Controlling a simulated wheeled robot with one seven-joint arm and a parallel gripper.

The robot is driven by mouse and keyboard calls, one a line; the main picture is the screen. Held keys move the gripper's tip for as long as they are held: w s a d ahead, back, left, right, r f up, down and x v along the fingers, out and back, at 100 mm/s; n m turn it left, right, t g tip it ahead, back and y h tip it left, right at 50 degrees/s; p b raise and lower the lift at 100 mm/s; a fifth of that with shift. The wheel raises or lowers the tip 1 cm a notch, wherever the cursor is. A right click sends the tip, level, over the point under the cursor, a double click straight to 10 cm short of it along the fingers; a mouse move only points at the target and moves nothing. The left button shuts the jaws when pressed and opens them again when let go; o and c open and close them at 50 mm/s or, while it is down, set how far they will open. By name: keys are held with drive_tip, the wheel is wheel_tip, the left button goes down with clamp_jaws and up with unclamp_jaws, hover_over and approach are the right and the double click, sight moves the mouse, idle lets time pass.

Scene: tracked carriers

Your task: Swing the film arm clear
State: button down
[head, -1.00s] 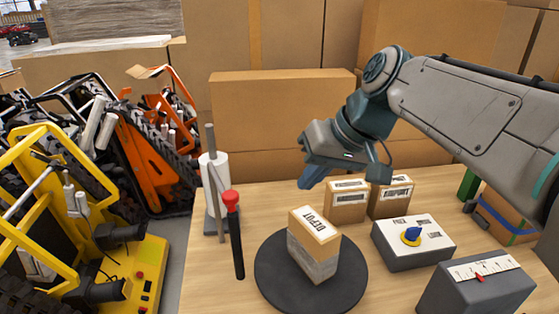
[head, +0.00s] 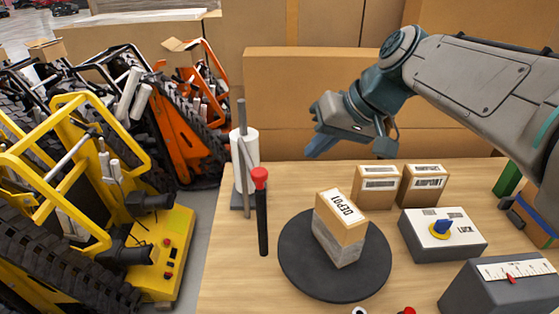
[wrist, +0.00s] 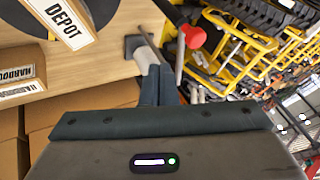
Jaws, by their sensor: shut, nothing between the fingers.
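The film arm (head: 262,222) is a dark upright bar with a red knob on top, joined by a grey link to the post of the white film roll (head: 252,148). It stands between the roll and the turntable (head: 300,268). In the wrist view the red knob (wrist: 194,37) shows just beyond and right of my fingers. My gripper (head: 314,150) is shut and empty, pointing down and left, above the back of the table and right of the roll. In the wrist view my gripper (wrist: 160,85) covers part of the roll. Nothing touches the film arm.
A carton marked DEPOT (head: 345,211) sits on the turntable, its lower part wrapped. Two small cartons (head: 376,187) stand behind it. Yellow carrier (head: 165,250) stands left of the table.

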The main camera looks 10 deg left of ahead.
drive_tip(key=a+f+p, duration=0.1)
drive_tip(key=a+f, duration=0.4)
drive_tip(key=a, duration=0.1)
drive_tip(key=shift+s+a, duration=0.2)
drive_tip(key=shift+a, duration=0.15)
